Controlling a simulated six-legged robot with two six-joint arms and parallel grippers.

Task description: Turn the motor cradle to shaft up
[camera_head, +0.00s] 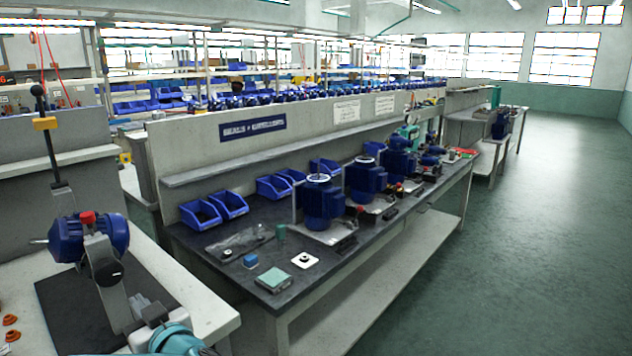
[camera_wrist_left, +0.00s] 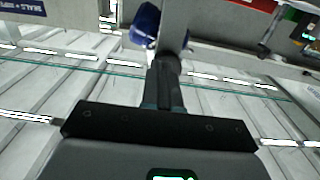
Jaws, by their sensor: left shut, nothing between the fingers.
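The blue motor (camera_head: 66,241) lies on its side in the motor cradle, its thin shaft pointing left. The cradle has a grey upright (camera_head: 116,302) with a round dark pivot, and a red knob (camera_head: 87,218) shows on top. My left gripper (camera_head: 141,303) is low, close to the right of the upright. In the left wrist view its fingers (camera_wrist_left: 165,82) are shut and empty. The blue motor (camera_wrist_left: 145,22) and the grey upright (camera_wrist_left: 174,25) show just beyond the fingertips; whether they touch the upright I cannot tell. My right gripper is not seen.
The cradle stands over a dark mat (camera_head: 60,310) on a pale bench, with orange parts (camera_head: 11,320) at left. A dark workbench (camera_head: 225,262) behind holds blue bins (camera_head: 200,214) and several motors (camera_head: 320,200). The green floor at right is clear.

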